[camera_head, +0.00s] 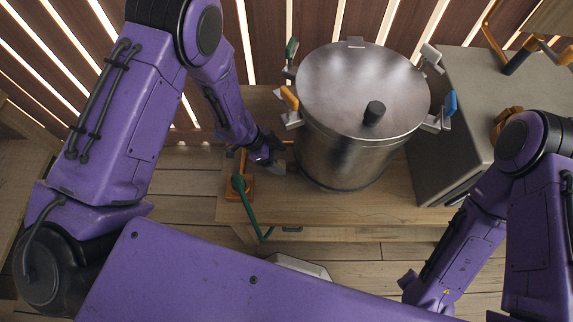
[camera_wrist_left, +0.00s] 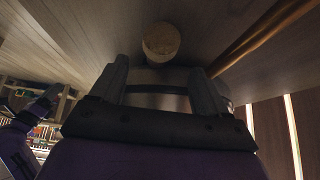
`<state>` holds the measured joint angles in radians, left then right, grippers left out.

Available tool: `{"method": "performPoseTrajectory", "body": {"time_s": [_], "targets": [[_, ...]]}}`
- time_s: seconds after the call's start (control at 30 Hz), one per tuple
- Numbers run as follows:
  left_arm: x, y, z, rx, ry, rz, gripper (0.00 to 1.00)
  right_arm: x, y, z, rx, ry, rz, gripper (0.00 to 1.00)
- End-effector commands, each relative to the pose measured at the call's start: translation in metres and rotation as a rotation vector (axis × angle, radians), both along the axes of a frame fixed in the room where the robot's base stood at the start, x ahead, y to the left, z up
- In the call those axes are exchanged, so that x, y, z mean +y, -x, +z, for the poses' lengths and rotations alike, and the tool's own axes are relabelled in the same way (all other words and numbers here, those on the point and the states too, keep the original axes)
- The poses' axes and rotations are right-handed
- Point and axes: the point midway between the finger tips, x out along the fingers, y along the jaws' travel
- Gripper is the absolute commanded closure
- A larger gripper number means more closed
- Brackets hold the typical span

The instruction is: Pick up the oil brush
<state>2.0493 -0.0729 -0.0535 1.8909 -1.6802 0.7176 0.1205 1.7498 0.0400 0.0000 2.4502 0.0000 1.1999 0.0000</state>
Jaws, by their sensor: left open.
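My left gripper (camera_head: 277,163) is open over the wooden table, close to the left side of the steel pot. The left wrist view also shows my gripper (camera_wrist_left: 160,75), its two fingers apart with a round tan end (camera_wrist_left: 160,42) just beyond them. I cannot tell whether that tan piece belongs to the oil brush. A thing with a long green handle and an orange-brown block (camera_head: 242,186) sits at the table's front left, just left of and nearer than my gripper. It may be the oil brush; its shape is partly unclear. My right gripper is not in view.
The lidded steel pot (camera_head: 345,150) with coloured clamp handles stands right beside my left gripper. A grey box (camera_head: 470,95) stands to its right. The wooden table (camera_head: 385,205) is bare in front of the pot. A slatted wall (camera_head: 330,22) is behind.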

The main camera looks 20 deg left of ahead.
Motion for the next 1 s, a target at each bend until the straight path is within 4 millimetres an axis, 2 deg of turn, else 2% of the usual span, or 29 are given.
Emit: {"method": "performPoseTrajectory", "body": {"time_s": [0.1,0.2,0.47,0.6,0.63,0.67,0.73,0.77,1.0], "targets": [[-0.009,0.001,-0.023,0.003,0.002,0.000,0.25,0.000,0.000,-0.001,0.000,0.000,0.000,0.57],[-0.017,-0.002,-0.033,0.002,0.002,-0.002,0.25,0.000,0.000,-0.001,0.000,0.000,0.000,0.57],[-0.020,-0.003,-0.036,0.000,0.001,-0.004,0.25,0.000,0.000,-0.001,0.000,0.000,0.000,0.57],[-0.020,-0.003,-0.036,0.000,0.001,-0.004,0.70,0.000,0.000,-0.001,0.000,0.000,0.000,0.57],[-0.020,-0.003,-0.036,0.001,0.001,-0.004,0.80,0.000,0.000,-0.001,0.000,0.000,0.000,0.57],[-0.020,-0.003,-0.036,0.001,0.001,-0.004,0.84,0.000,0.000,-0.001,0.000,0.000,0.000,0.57],[-0.020,-0.003,-0.036,0.001,0.001,-0.004,0.85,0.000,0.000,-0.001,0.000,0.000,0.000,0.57],[-0.020,-0.003,-0.036,0.001,0.001,-0.004,0.89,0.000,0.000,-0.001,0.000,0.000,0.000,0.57],[-0.018,-0.002,-0.033,0.000,0.001,-0.004,0.90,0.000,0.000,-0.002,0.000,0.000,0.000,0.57]]}}
